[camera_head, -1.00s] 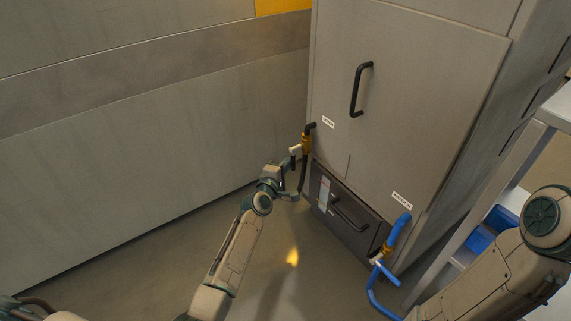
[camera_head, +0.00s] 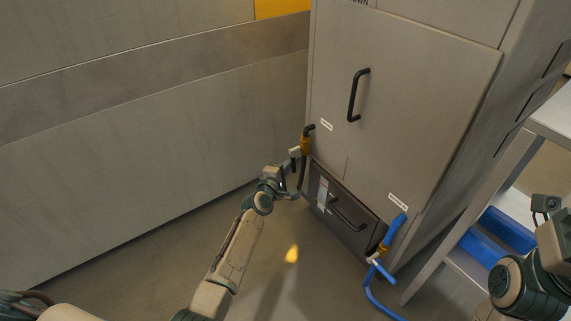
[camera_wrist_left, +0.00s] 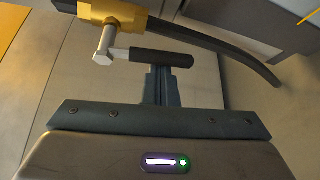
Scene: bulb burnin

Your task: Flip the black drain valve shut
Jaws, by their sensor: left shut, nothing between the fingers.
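The black drain valve has a brass body (camera_head: 305,145) and a black hose at the cabinet's lower left corner. My left gripper (camera_head: 292,163) is beside the valve. In the left wrist view its closed fingers (camera_wrist_left: 159,76) are right at the black grip, with nothing held; I cannot tell whether they touch it. My right arm (camera_head: 530,275) is at the right edge, its gripper not visible.
A tall grey cabinet (camera_head: 415,110) has a black door handle (camera_head: 357,95) and a dark drawer (camera_head: 340,210) below. A blue valve and hose (camera_head: 393,232) are at its lower right. A shelf with blue bins (camera_head: 485,248) stands right. The floor left of the cabinet is clear.

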